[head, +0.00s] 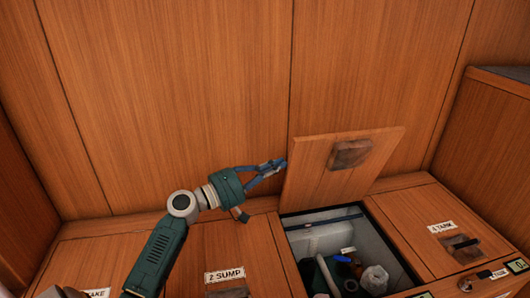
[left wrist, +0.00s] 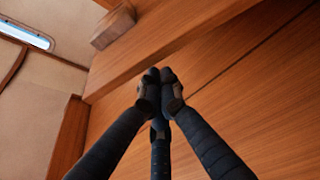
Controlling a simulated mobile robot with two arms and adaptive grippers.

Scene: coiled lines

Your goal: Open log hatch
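A wooden hatch lid (head: 320,190) with a block-like pull (head: 350,154) stands raised, tilted back toward the wooden wall. Below it is an open compartment (head: 375,235) with loose items inside; I see no readable label for it. My left gripper (head: 284,163) is at the lid's left edge; I cannot tell whether it touches. In the left wrist view its fingertips (left wrist: 160,75) are together with nothing seen between them. The lid (left wrist: 185,35) and its pull (left wrist: 112,25) show beyond them. My right gripper is not in view.
Closed hatches marked "2 SUMP" (head: 224,275) and "4 TANK" (head: 441,227) flank the opening. A dark latch (head: 462,247) sits on the tank hatch. Wooden walls close in the back and both sides. Small switches and displays (head: 490,273) line the front right edge.

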